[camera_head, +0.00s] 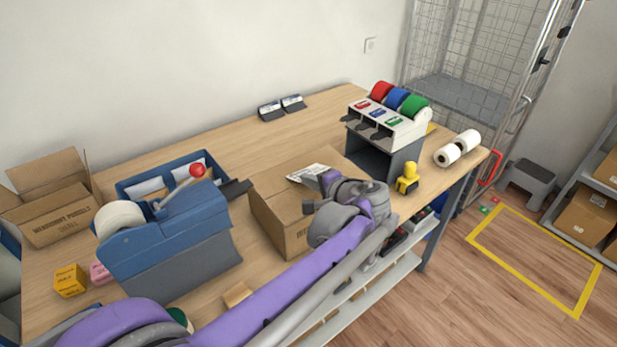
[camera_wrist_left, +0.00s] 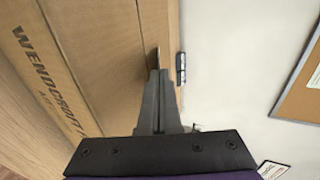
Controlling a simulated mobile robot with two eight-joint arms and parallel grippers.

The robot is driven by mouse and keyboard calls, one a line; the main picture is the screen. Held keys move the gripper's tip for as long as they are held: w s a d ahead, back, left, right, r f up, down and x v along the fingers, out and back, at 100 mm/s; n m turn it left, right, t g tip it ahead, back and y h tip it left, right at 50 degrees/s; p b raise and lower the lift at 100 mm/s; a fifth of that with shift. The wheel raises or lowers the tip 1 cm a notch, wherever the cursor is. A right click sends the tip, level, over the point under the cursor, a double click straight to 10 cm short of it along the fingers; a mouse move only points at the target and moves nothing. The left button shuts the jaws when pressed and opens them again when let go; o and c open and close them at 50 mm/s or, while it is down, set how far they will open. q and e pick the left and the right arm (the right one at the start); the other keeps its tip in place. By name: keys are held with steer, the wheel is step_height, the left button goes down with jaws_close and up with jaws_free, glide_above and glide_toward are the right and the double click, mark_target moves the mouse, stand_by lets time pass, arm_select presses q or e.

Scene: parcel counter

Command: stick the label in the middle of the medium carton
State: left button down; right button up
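The medium carton (camera_head: 277,217) is a closed brown box on the counter, between the blue tape machine and the roll dispenser. The white printed label (camera_head: 312,172) shows over the carton's top, at the tip of my left gripper (camera_head: 316,186). In the left wrist view the fingers (camera_wrist_left: 158,78) are close together, and a thin edge of the label (camera_wrist_left: 156,55) sticks out between them. I cannot tell whether the label touches the top. The carton (camera_wrist_left: 62,60) shows there on the left with printed lettering. My arm hides the carton's right part. My right gripper is not in view.
The blue tape machine (camera_head: 170,245) with a red-knobbed lever stands left of the carton. The roll dispenser (camera_head: 385,135) with red, blue and green rolls and a yellow object (camera_head: 407,179) stand right. The counter behind the carton is mostly clear.

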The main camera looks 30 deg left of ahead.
arm_select(q)
steer(key=c, duration=1)
jaws_free()
steer(key=shift+c, duration=0.2)
steer(key=shift+d+r, duration=0.1)
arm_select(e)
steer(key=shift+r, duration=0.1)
arm_select(q)
steer(key=shift+p+v, duration=0.95)
steer(key=shift+v, duration=1.7)
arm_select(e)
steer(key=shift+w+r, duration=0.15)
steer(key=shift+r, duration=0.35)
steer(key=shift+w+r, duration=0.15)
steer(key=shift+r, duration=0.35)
arm_select(q)
steer(key=shift+s, duration=0.1)
step_height(320, 180, up, 7)
steer(key=d+p, duration=0.1)
steer(key=p, duration=0.3)
steer(key=shift+s+d, duration=0.3)
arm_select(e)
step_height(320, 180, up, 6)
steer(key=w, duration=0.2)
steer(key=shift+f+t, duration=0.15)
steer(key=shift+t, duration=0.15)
